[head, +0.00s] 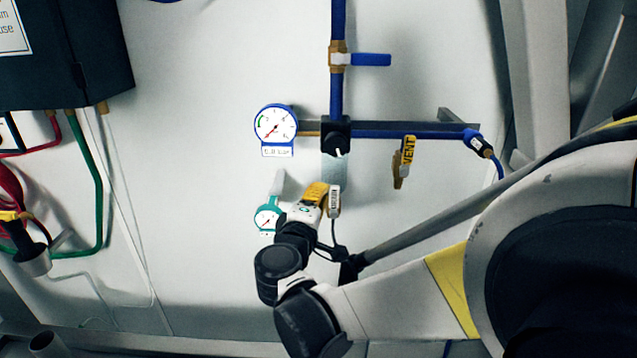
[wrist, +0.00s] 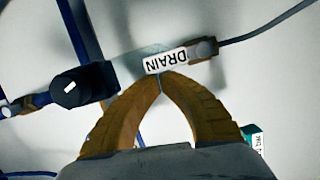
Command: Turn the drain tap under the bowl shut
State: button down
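The drain tap's white handle, lettered DRAIN (head: 334,201), hangs below the pale, clear bowl (head: 334,168) under a black regulator knob (head: 337,141). In the wrist view the DRAIN handle (wrist: 166,60) lies just beyond my fingertips, crosswise, with a thin line running from its right end. My gripper (head: 318,192) is beside the handle, on its left in the head view. In the wrist view the yellow fingers of my gripper (wrist: 161,78) meet at the tips, at or very near the handle's lower edge. I cannot tell whether they touch it. Nothing shows clearly between them.
A yellow VENT tap (head: 405,160) hangs to the right. A blue-handled tap (head: 371,59) is above. A white gauge (head: 276,125) and a teal gauge (head: 266,217) are to the left. A blue pipe (head: 400,133) runs rightward.

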jog(key=shift+d+r+m, duration=0.1)
jog(key=shift+d+m, duration=0.05)
jog(key=shift+m, duration=0.15)
jog(key=m, duration=0.1)
jog(key=d+m, duration=0.1)
jog(key=d+m+g+p, duration=0.1)
jog(key=shift+s+d+r+y, duration=0.1)
jog(key=shift+d+r+y, duration=0.1)
jog(key=shift+r+y, duration=0.1)
jog(key=d+m, duration=0.1)
jog(key=d+m+y, duration=0.1)
jog(key=m, duration=0.1)
jog(key=shift+d+f+g, duration=0.15)
jog(key=shift+f+g, duration=0.05)
jog(key=shift+g, duration=0.1)
jog(key=d+f+m+y, duration=0.1)
jog(key=m, duration=0.1)
jog(key=d+f+m+b, duration=0.1)
jog(key=m, duration=0.1)
jog(key=d+f+m+y, duration=0.1)
jog(key=d+m, duration=0.1)
jog(key=shift+s+d+f+y+b, duration=0.1)
jog(key=shift+f+y+b, duration=0.2)
jog(key=shift+b, duration=0.05)
dwell(0.4)
